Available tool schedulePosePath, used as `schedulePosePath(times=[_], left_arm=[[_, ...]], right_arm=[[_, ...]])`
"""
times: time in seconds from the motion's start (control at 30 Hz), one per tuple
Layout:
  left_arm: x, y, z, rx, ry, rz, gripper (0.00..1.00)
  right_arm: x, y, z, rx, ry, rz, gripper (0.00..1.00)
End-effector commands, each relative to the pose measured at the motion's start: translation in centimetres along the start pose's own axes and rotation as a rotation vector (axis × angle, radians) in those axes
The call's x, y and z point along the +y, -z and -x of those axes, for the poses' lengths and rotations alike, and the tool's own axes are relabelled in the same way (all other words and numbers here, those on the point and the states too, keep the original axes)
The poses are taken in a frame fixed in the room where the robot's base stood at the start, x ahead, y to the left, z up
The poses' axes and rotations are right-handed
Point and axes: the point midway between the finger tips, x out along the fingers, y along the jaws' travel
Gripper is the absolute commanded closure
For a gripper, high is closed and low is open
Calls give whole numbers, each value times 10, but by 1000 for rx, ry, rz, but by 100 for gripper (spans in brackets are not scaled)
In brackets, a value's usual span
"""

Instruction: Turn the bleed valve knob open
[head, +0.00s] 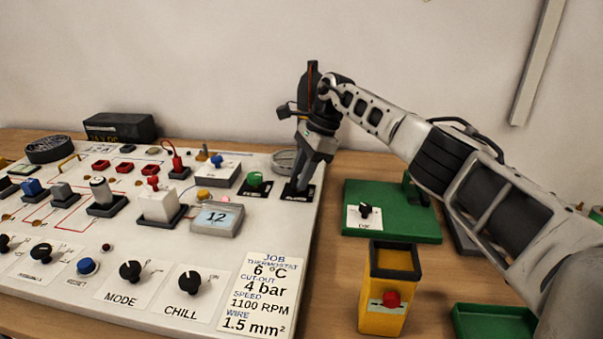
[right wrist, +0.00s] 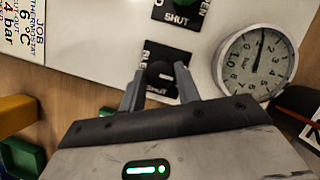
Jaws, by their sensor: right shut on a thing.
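The bleed valve knob (right wrist: 160,72) is a dark round knob with a pale mark, on a black label plate at the panel's edge. In the right wrist view it sits between the fingers of my right gripper (right wrist: 160,88). My left gripper is not in view.
A green knob (head: 254,180) on a similar SHUT plate is close to the left. A round dial gauge (right wrist: 257,62) is beside the gripper.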

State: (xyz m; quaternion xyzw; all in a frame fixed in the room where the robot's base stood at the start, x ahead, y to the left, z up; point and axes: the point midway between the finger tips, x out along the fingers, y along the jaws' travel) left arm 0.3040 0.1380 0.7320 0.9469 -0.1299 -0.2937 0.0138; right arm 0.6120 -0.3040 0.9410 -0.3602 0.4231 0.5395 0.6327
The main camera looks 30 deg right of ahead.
Motion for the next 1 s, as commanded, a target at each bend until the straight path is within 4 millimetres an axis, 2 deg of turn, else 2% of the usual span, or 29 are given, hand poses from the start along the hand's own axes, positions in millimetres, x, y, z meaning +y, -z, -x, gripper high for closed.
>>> schedulePosePath(times=[0.13,0.17,0.2,0.23,0.53,0.67,0.77,1.0], left_arm=[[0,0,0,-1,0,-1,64],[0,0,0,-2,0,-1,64],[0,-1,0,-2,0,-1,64],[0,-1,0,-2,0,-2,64],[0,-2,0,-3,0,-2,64],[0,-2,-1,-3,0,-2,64],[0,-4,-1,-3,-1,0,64],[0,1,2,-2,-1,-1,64]], right_arm=[[-1,0,2,0,5,2,90],[-1,0,2,0,5,2,62],[-1,0,2,0,5,2,51],[-1,0,2,0,5,1,46],[0,0,2,0,2,0,46],[-1,0,13,0,4,0,46],[-1,0,31,-1,6,1,46],[-1,-2,92,-2,7,-2,46]])
